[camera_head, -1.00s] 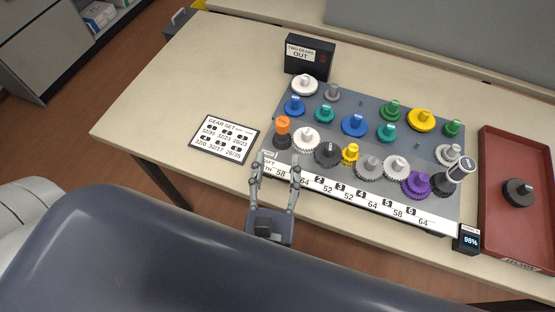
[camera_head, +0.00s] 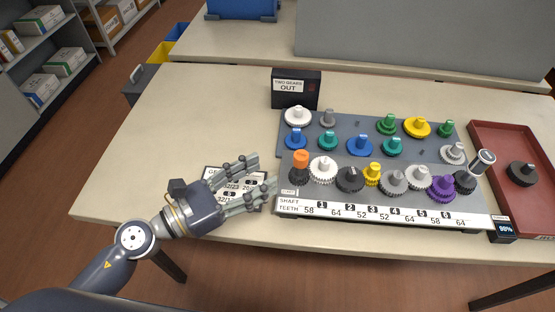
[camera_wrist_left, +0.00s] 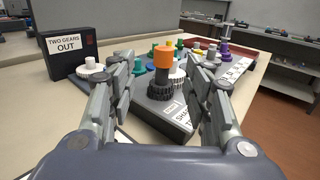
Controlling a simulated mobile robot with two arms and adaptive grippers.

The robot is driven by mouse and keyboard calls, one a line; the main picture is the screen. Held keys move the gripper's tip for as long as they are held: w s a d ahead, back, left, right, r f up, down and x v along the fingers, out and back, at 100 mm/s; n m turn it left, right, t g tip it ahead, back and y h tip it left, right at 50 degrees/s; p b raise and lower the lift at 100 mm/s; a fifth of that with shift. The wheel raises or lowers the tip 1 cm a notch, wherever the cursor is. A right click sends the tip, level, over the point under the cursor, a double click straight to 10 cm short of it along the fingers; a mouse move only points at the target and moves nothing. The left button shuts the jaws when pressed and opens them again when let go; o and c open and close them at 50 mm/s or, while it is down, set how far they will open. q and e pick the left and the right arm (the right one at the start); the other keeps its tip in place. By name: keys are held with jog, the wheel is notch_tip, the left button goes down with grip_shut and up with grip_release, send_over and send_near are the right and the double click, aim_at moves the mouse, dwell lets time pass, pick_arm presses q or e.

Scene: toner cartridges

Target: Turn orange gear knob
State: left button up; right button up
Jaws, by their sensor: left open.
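The orange knob (camera_head: 300,158) stands upright on a dark gear (camera_head: 299,175) at the front left corner of the grey gear board (camera_head: 340,206). In the left wrist view the orange knob (camera_wrist_left: 164,57) and its dark gear (camera_wrist_left: 163,88) show ahead, between the two fingers but beyond their tips. My left gripper (camera_head: 264,177) is open and empty, just left of the knob and apart from it, over the gear set card (camera_head: 218,177). My right gripper is not in view.
A white gear (camera_head: 322,168) sits right beside the orange-knobbed one, with several coloured gears around. A black box labelled "TWO GEARS OUT" (camera_head: 296,89) stands behind. A red tray (camera_head: 503,137) with a dark gear lies at right. The table's left side is clear.

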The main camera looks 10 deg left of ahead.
aim_at(295, 158)
pick_arm(q)
jog(key=shift+g, duration=0.3)
jog(key=p+x, duration=0.1)
jog(key=x, duration=0.2)
jog(key=p+x, duration=0.2)
jog(key=x, duration=0.1)
jog(key=p+x, duration=0.1)
jog(key=x, duration=0.2)
jog(key=shift+w+d+r, duration=0.1)
jog(key=shift+d+r, duration=0.25)
jog(key=shift+w+d+f+p, duration=0.15)
jog(key=shift+w+d+p, duration=0.15)
jog(key=shift+d, duration=0.1)
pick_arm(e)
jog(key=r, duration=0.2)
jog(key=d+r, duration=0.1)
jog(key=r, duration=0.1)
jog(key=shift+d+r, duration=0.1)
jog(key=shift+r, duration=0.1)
pick_arm(q)
jog(key=c, duration=0.9)
jog(key=shift+c, duration=0.9)
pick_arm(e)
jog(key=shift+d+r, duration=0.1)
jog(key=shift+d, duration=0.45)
